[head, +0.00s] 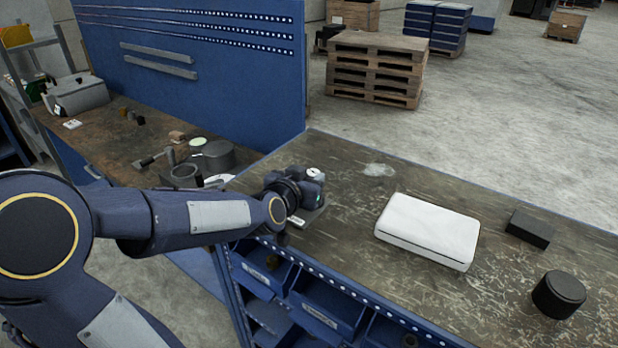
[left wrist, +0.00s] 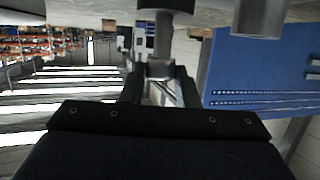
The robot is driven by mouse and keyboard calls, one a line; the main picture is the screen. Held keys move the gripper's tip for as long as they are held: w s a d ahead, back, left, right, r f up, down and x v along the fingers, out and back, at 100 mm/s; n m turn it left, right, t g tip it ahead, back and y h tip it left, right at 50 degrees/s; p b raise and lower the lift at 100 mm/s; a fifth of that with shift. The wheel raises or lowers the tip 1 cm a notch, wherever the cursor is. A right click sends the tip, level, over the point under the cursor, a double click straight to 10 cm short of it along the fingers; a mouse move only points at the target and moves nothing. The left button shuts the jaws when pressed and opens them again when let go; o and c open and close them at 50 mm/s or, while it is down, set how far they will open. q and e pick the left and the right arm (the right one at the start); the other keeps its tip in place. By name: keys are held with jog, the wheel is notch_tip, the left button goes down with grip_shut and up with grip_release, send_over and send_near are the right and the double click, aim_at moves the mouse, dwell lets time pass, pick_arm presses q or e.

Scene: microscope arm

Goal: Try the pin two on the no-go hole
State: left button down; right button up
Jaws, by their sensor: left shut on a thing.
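My left gripper (head: 302,192) is at the left end of the near bench, close above its top. In the left wrist view the gripper (left wrist: 160,92) is shut on a grey metal pin (left wrist: 162,38), taken to be pin two. The pin's shaft runs from the fingers to a wider dark round part (left wrist: 166,5) at the picture's top edge. A small grey plate with a white label (head: 305,216) lies under the gripper in the head view. The gripper hides most of it, and no hole is clearly seen. I cannot tell whether the pin touches anything. My right gripper is not in view.
A white case (head: 428,230), a black block (head: 530,228) and a black cylinder (head: 559,295) stand on the bench to the right. Blue bins (head: 325,305) sit below the front edge. A grey cylinder (left wrist: 262,18) shows in the left wrist view. Bench between gripper and case is clear.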

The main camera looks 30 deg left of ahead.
pick_arm(q)
jog(key=shift+r, duration=0.15)
notch_tip(320, 180, up, 7)
jog(key=p, duration=0.6)
jog(key=shift+p, duration=0.3)
dwell(0.5)
